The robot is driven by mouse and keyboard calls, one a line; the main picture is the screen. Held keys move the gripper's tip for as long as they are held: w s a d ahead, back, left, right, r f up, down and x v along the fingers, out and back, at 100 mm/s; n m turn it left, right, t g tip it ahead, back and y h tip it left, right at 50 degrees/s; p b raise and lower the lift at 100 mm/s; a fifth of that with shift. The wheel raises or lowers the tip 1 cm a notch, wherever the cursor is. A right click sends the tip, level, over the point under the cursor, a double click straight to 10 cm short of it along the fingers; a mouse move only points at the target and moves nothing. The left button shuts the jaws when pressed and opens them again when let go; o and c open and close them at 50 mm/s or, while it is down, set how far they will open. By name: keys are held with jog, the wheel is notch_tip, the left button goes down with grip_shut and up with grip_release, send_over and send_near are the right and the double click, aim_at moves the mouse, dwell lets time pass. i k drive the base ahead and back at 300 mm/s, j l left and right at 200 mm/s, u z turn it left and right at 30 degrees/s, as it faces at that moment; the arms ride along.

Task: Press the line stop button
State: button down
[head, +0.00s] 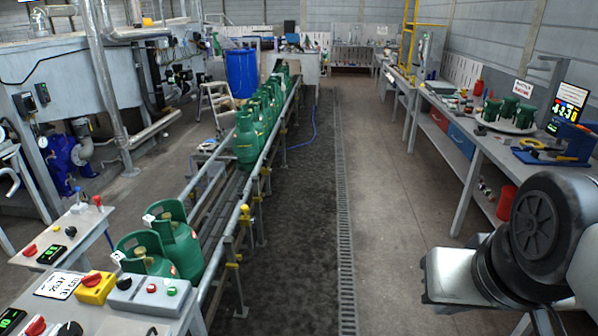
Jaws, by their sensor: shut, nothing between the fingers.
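A red mushroom button (92,279) sits on a yellow box (97,289) on the grey control bench (130,318) at the lower left. Next to it, a grey box (146,295) carries smaller red and green buttons. Further red knobs show on the benches there. I cannot read which one is labelled line stop. My gripper (428,277) is at the lower right, a blocky silver end beyond a black wrist joint. It is shut and empty, far across the aisle from the buttons. Its fingertips are hard to make out.
Green gas cylinders (247,142) stand on the conveyor (215,200), with more at its near end beside the bench. A workbench (460,130) with tools and green parts lines the right side. The floor aisle (385,190) between is clear. A stepladder (218,102) stands behind the conveyor.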

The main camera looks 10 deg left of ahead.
aim_at(151, 289)
jog(key=i+z, duration=0.1)
jog(key=z, duration=0.3)
jog(key=i+j+z, duration=0.1)
jog(key=z, duration=0.35)
jog(key=j+z, duration=0.1)
jog(key=z, duration=0.3)
jog(key=i+j+z, duration=0.15)
jog(key=z, duration=0.3)
jog(key=j+z, duration=0.1)
jog(key=z, duration=0.55)
jog(key=j+z, duration=0.1)
jog(key=z, duration=0.6)
jog(key=j+z, duration=0.1)
jog(key=z, duration=0.55)
jog(key=k+z, duration=0.15)
jog(key=z, duration=1.15)
jog(key=k+z, duration=0.15)
jog(key=z, duration=1.2)
jog(key=k+l+z, duration=0.1)
jog(key=z, duration=0.55)
jog(key=l+z, duration=0.2)
jog(key=z, duration=0.2)
jog(key=l+z, duration=0.2)
jog(key=z, duration=0.25)
jog(key=l+z, duration=0.15)
jog(key=z, duration=0.25)
